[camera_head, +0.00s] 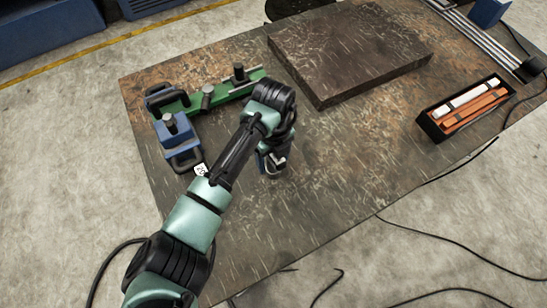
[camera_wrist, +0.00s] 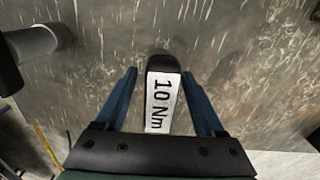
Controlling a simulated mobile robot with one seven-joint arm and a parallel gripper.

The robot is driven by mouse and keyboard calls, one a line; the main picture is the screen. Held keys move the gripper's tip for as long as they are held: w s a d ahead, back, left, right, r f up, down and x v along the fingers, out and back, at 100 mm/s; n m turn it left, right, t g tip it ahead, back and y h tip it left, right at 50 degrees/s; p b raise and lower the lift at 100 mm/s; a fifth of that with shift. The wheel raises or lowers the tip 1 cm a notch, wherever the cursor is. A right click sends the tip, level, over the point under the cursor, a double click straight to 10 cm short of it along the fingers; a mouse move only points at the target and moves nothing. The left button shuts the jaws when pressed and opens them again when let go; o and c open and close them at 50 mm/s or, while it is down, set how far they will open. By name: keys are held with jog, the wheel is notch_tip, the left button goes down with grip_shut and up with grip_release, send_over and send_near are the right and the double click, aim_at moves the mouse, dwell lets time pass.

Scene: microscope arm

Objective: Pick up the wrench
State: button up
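In the wrist view a black tool with a rounded end and a white label reading "10 Nm" (camera_wrist: 161,100), which I take to be the wrench, lies between the two blue fingers of my gripper (camera_wrist: 159,73). Narrow gaps show between the tool and each finger, so my gripper looks open around it. The tool's lower part is hidden by the gripper body. In the head view my gripper (camera_head: 272,164) points down low over the middle of the worn metal table (camera_head: 290,215). There the tool is mostly hidden by my arm.
A thick metal plate (camera_head: 350,50) lies behind. A black box of orange and white bars (camera_head: 467,106) sits right. The table's front is clear.

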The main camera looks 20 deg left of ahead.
grip_shut()
jog(key=shift+r, duration=0.1)
dwell(0.3)
